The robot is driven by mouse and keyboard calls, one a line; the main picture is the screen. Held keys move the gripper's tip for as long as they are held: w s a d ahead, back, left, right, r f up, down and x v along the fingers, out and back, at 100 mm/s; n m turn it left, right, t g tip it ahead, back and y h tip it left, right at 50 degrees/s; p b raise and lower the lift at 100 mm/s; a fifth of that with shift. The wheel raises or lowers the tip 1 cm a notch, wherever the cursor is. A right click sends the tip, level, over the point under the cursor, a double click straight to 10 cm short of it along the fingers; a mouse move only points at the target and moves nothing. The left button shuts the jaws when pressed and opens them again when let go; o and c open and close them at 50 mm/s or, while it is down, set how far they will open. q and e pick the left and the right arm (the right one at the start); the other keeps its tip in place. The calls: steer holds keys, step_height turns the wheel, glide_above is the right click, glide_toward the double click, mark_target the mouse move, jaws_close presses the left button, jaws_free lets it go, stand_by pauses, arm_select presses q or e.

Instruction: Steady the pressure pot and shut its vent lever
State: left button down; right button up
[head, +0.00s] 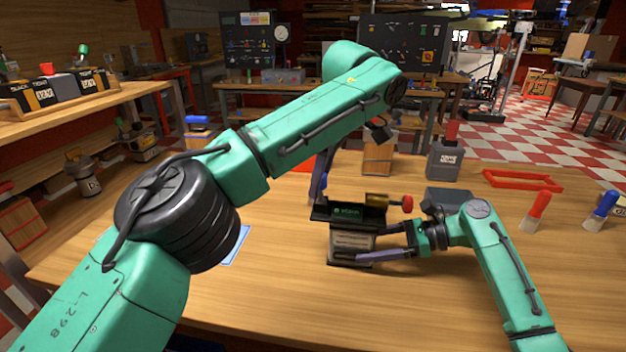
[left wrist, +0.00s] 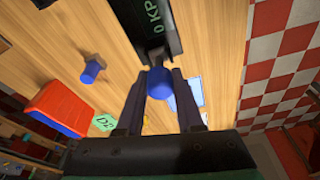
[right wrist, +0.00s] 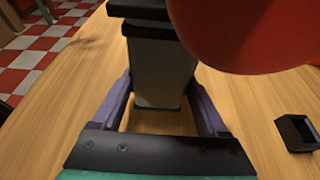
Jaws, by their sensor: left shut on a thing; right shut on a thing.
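The pressure pot (head: 352,246) stands upright on the wooden bench, a grey body with a dark top. A brass cylinder (head: 376,198) and red knob (head: 407,204) stick out to the right of its top. My right gripper (head: 362,243) is shut on the pot's body from the right; the right wrist view shows the body (right wrist: 160,75) between its fingers. My left gripper (head: 319,190) is mostly behind its own arm in the head view. In the left wrist view it is shut on a blue knob (left wrist: 160,84) beside the pot's dark top (left wrist: 160,30).
Behind the pot stand a wooden block (head: 378,160) and a grey canister (head: 446,160). The bench front is clear.

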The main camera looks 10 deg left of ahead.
arm_select(q)
steer(key=shift+d+f+y, duration=0.1)
steer(key=shift+d+y, duration=0.4)
steer(key=shift+y, duration=0.4)
arm_select(e)
steer(key=shift+r, duration=0.1)
steer(key=shift+a, duration=0.1)
arm_select(q)
steer(key=c, duration=0.5)
jaws_free()
steer(key=shift+c, duration=0.2)
steer(key=shift+a, duration=0.15)
